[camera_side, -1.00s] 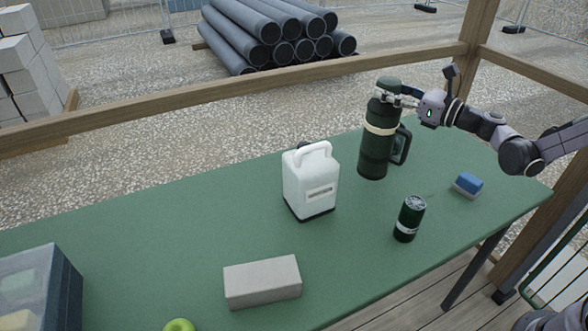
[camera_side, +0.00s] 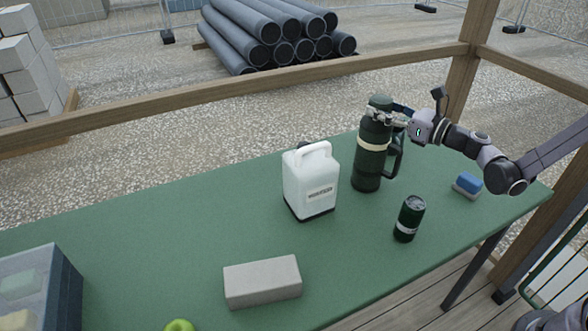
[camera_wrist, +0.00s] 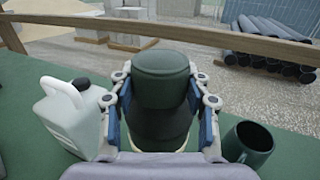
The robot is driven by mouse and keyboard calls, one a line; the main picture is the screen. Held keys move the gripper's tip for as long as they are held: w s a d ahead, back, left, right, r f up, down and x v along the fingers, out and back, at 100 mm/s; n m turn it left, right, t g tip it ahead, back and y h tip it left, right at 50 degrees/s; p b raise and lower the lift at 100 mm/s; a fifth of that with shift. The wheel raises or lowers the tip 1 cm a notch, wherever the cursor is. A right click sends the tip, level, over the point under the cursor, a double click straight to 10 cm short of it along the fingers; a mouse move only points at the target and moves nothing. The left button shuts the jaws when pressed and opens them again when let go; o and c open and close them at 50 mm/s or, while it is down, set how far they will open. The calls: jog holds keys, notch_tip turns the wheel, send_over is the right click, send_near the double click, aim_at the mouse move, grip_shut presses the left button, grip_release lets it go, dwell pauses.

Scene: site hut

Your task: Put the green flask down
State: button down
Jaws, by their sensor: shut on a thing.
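The green flask (camera_side: 371,165) is tall and dark green, with a cream band and a side handle. It is upright over the far right part of the green table (camera_side: 130,225), close beside the white jug (camera_side: 311,182). I cannot tell whether its base touches the table. My gripper (camera_side: 382,115) is shut around the flask's upper part, just below the cap.
A dark green can (camera_side: 409,218) stands in front of the flask. A blue and grey sponge (camera_side: 467,184) lies to its right. A grey block (camera_side: 262,282), a green apple (camera_side: 179,325) and a clear bin (camera_side: 40,290) are nearer the front left. A wooden rail runs behind the table.

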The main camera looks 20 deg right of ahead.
jog(key=c, duration=0.6)
grip_release()
jog(key=shift+f, duration=0.1)
